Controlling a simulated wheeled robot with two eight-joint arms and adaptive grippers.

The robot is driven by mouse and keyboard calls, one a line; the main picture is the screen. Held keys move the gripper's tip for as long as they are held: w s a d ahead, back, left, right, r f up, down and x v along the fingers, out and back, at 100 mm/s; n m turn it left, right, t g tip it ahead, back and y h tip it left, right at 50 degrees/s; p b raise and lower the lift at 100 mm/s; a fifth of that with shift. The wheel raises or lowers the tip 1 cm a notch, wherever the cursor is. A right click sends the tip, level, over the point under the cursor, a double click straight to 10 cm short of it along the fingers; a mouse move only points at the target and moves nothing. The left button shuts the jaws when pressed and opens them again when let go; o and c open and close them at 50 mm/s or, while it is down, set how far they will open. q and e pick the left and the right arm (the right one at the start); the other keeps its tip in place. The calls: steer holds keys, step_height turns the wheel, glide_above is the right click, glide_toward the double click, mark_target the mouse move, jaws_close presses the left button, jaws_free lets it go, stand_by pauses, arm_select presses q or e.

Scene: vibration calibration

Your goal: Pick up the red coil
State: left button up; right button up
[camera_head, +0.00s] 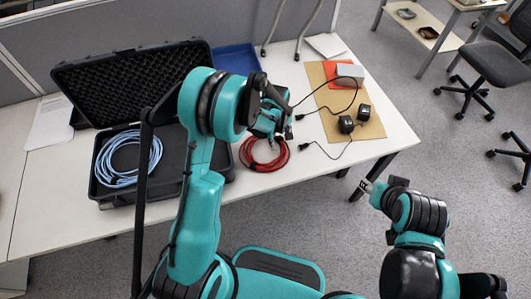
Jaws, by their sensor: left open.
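The red coil (264,164) lies on the white table, just right of the open black case. My left gripper (275,140) hangs over the far side of the coil and hides part of it. The left gripper is open, and nothing shows between its fingers. I cannot tell whether it touches the coil. My right arm is at the lower right, off the table, with its end (366,186) near the table's right corner. Its fingers are too small to make out.
An open black case (104,192) holds a blue-white coil (127,160). A tan board (373,130) carries two black devices (346,125) with cables and a grey box (350,75). A blue tray (236,58) stands behind. The table's front right is clear.

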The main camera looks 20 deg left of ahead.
arm_select(q)
steer(key=shift+f, duration=0.35)
steer(key=shift+r, duration=0.1)
jaws_close()
steer(key=shift+r, duration=0.15)
